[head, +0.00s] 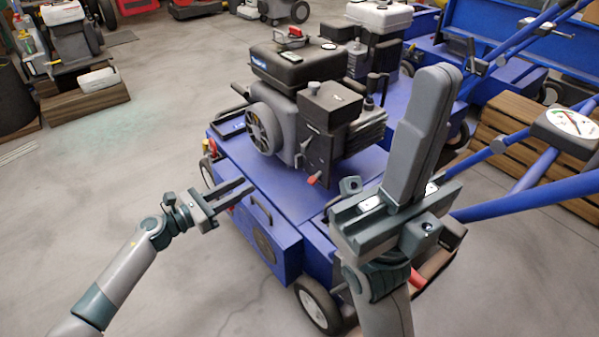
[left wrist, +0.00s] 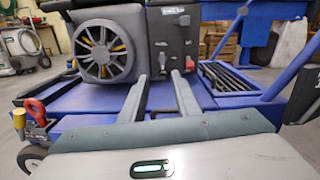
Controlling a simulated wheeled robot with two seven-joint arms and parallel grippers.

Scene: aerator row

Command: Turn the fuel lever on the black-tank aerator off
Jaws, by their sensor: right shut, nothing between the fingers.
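The black-tank aerator has a blue deck (head: 275,185) and an engine topped by a black tank (head: 292,66). A small red lever (head: 312,180) sits low on the engine front; in the left wrist view a red piece (left wrist: 189,64) shows on the dark control panel (left wrist: 172,42). I cannot tell which part is the fuel lever or its setting. My left gripper (head: 250,187) is open and empty, in front of the engine and apart from the lever. Its two spread fingers show in the left wrist view. My right gripper (head: 440,80) is shut and empty, right of the engine, hiding part of the machine.
A white-tank aerator (head: 378,17) stands behind. Blue handle bars (head: 520,205) and a gauge (head: 570,123) are at the right. Wooden boxes (head: 500,130) stand behind them. A blue front box (head: 265,232) lies below my left gripper.

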